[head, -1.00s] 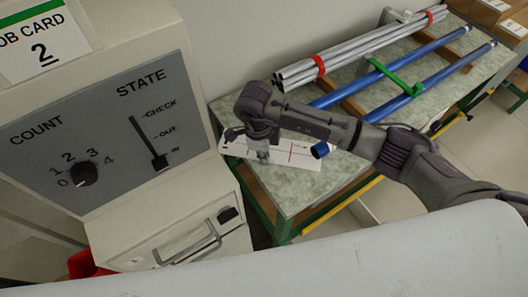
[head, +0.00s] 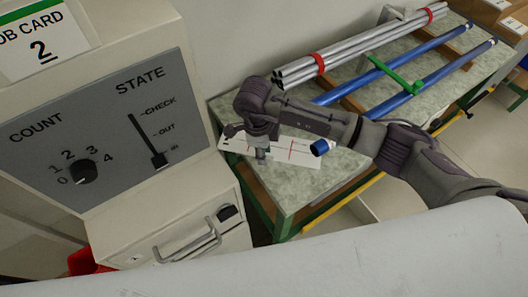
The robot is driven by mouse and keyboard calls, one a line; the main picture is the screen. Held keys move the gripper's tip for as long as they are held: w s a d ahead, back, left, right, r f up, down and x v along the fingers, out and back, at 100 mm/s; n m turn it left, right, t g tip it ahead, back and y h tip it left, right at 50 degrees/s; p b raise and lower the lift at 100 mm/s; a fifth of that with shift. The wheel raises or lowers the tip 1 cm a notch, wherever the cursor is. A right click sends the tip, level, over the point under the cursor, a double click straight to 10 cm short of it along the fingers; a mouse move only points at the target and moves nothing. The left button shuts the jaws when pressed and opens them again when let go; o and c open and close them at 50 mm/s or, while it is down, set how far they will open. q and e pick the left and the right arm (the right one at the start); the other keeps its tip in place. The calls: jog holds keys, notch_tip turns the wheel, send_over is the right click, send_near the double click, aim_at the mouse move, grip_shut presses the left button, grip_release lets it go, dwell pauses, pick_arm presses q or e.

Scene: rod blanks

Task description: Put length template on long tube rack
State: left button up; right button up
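The length template appears to be a flat white strip with red and dark marks (head: 296,151), at the near left end of the green-topped table. My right gripper (head: 261,154) points down at the strip's left part. The wrist hides its fingers, so I cannot tell if they grip it. Two long blue tubes (head: 424,89) lie on wooden crosspieces (head: 352,106), probably the long tube rack; a green bar (head: 392,74) crosses them. My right arm covers part of the near tube, whose blue end (head: 321,147) shows beside the strip. My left gripper is not in view.
A bundle of grey tubes with red straps (head: 350,50) lies along the table's back. A cabinet (head: 100,120) with a count dial (head: 83,172), a state slider (head: 159,160) and a handled drawer (head: 188,240) stands at left. The table's near corner (head: 295,195) is bare.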

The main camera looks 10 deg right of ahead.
notch_tip(320, 180, up, 11)
jog(key=a+b, duration=0.1)
jog(key=b, duration=0.1)
jog(key=shift+w+r, duration=0.15)
jog(key=shift+w, duration=0.05)
jog(key=shift+s, duration=0.1)
